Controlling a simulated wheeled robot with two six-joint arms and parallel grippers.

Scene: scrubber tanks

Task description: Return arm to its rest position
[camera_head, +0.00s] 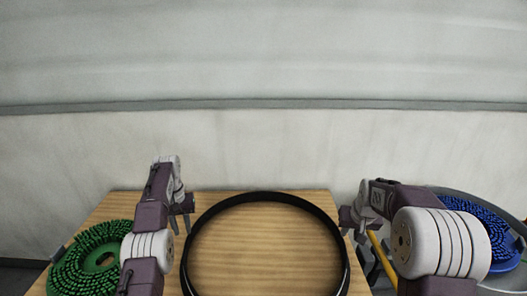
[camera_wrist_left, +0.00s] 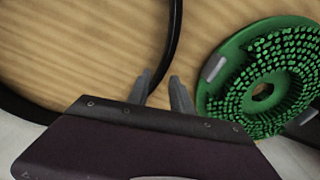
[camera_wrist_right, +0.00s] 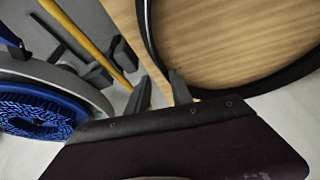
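My left gripper (camera_head: 181,222) is over the wooden table (camera_head: 262,245), just left of a black ring (camera_head: 345,262). My right gripper (camera_head: 356,234) is near the table's right edge, just right of the ring. In the right wrist view its fingers (camera_wrist_right: 158,86) are apart and empty, beside the ring (camera_wrist_right: 148,35). Both arms reach forward from the bottom of the head view.
A green bristled disc (camera_head: 72,272) lies at the table's left, partly behind my left arm; a blue bristled disc (camera_head: 487,232) is at the right, partly behind my right arm. A yellow bar (camera_head: 381,256) runs beside the table's right edge. A pale wall (camera_head: 260,150) stands behind.

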